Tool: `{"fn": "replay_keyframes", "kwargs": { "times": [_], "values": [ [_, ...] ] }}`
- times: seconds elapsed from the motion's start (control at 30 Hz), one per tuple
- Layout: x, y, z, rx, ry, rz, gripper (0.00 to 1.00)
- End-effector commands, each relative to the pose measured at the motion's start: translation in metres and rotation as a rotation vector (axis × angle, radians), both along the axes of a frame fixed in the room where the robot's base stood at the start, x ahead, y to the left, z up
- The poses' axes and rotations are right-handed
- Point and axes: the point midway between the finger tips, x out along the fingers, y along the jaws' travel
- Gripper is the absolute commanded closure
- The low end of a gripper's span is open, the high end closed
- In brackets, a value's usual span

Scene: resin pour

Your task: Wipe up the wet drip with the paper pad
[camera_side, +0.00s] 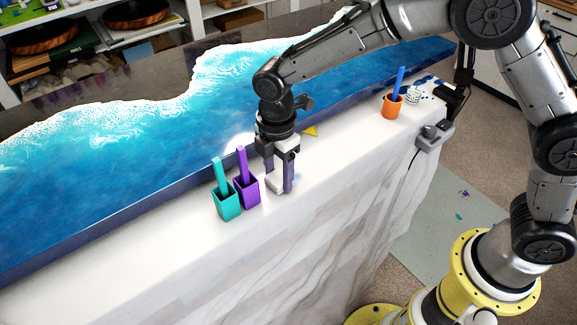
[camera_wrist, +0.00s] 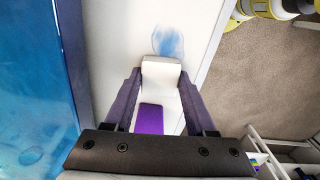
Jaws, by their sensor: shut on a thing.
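The paper pad (camera_wrist: 162,72) is a small white block between the fingers of my gripper (camera_wrist: 160,88). In the wrist view, a purple patch shows between the fingers on the near side of the pad's white end; I cannot tell if it belongs to the pad. In the side view, my gripper (camera_side: 281,188) points down low over the white counter with the pad (camera_side: 276,184) at its fingertips. The wet drip (camera_wrist: 168,42) is a blue smear on the white counter just beyond the pad. In the side view the drip is mostly hidden, with a faint bluish tint beside the fingers.
A teal cup (camera_side: 227,204) and a purple cup (camera_side: 247,191), each with a stick, stand close left of my gripper. The blue resin panel (camera_side: 130,150) runs behind. An orange cup (camera_side: 392,108) stands far right.

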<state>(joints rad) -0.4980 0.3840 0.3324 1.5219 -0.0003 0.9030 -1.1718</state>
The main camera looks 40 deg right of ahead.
Motion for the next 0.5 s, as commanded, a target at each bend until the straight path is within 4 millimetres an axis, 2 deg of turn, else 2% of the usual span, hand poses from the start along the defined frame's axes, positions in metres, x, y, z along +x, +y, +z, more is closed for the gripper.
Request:
{"fn": "replay_keyframes", "kwargs": {
  "times": [0.1, 0.5],
  "values": [
    [0.0, 0.009, -0.001, 0.0, 0.001, 0.0, 0.96],
    [-0.001, -0.031, -0.001, -0.001, 0.003, -0.003, 0.96]
  ]
}}
